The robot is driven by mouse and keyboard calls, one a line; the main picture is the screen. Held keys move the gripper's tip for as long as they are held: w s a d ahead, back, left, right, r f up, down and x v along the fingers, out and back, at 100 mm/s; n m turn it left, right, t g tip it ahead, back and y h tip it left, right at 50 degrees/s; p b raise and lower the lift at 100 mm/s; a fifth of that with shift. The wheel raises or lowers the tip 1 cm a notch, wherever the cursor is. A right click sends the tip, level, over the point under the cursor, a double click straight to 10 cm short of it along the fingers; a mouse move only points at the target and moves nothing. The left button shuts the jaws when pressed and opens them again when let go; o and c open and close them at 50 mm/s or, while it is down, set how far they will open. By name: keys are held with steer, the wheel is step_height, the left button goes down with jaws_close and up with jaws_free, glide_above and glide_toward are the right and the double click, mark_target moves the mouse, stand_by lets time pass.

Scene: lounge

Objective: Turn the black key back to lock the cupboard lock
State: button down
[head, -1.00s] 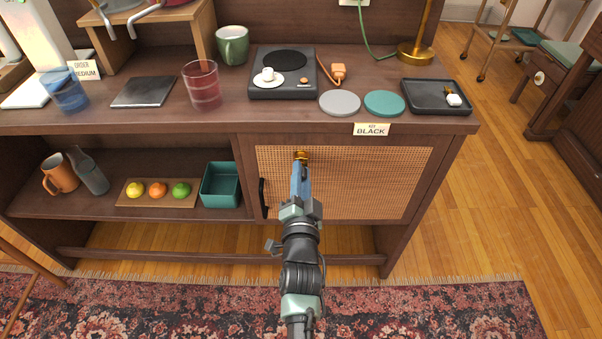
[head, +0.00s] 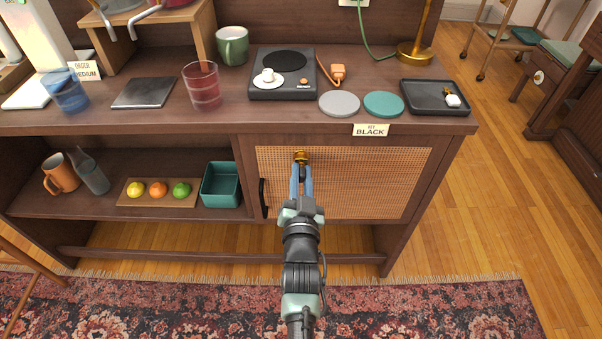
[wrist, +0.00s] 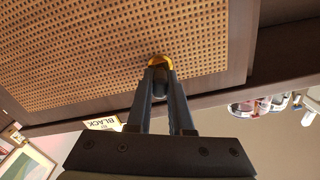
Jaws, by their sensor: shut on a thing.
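The cupboard door (head: 375,185) has a woven cane panel and is shut. Its brass lock (head: 301,156) sits near the top of the panel, and shows in the wrist view too (wrist: 160,62). My gripper (head: 301,178) is in front of the lock, its two blue fingers pointing at it. The fingers are shut on the black key (wrist: 159,88), which is at the lock and mostly hidden between them. A label reading "BLACK" (head: 371,130) is on the counter edge above the door.
A dark vertical handle (head: 263,198) is on the door's left side. The open shelf left of it holds a teal bin (head: 221,184) and a board with fruit (head: 157,201). The counter (head: 235,115) above carries cups, a hot plate and coasters.

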steer(key=shift+s+d+f+n, duration=0.1)
steer(key=shift+f+n, duration=0.3)
steer(key=shift+f, duration=0.05)
steer(key=n, duration=0.3)
steer(key=c, duration=0.9)
jaws_free()
steer(key=shift+c, duration=0.2)
steer(key=shift+o, duration=1)
steer(key=shift+r, duration=0.2)
steer(key=o, duration=0.4)
steer(key=shift+r, duration=0.1)
